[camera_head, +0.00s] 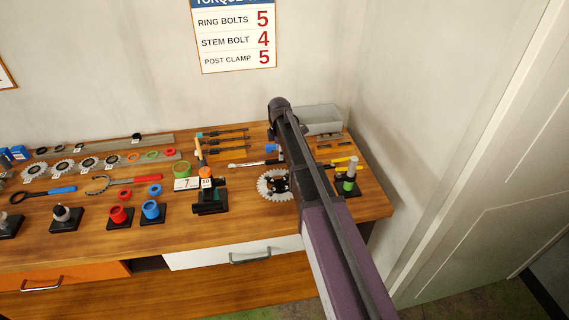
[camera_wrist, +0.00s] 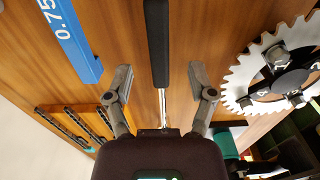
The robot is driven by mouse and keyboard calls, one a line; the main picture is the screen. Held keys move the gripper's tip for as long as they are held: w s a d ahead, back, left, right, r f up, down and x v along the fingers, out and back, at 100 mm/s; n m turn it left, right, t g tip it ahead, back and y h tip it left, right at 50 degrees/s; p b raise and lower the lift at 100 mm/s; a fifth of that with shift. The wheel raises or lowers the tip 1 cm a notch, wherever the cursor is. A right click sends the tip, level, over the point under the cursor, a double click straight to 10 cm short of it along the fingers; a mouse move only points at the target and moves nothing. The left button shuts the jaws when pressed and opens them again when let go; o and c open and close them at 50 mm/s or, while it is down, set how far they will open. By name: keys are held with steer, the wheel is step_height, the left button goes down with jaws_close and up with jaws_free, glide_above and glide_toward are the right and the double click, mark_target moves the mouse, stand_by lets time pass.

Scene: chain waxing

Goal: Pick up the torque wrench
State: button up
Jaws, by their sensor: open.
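The torque wrench lies on the wooden bench, with its black handle (camera_wrist: 157,40) and silver shaft (camera_wrist: 163,105) in the wrist view. In the head view its silver shaft (camera_head: 243,164) lies left of my arm, which hides part of the handle end. My gripper (camera_wrist: 160,78) is open in the wrist view, one finger on each side of the wrench line. Neither finger visibly touches it, and the height gap is hard to judge. The wrench head is hidden behind my gripper body. In the head view my fingers are hidden by my arm.
A toothed chainring (camera_wrist: 285,70) lies close right of my right finger. A blue bar marked 0.75 (camera_wrist: 70,38) lies to the left, near a rack of dark tools (camera_wrist: 75,125). A grey bin (camera_head: 320,121) stands at the back right. A dark stand (camera_head: 210,201) is left of the chainring.

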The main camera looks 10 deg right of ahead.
steer(key=shift+d+f+b, duration=0.15)
steer(key=shift+f+b, duration=1.85)
steer(key=shift+f, duration=0.2)
jaws_close()
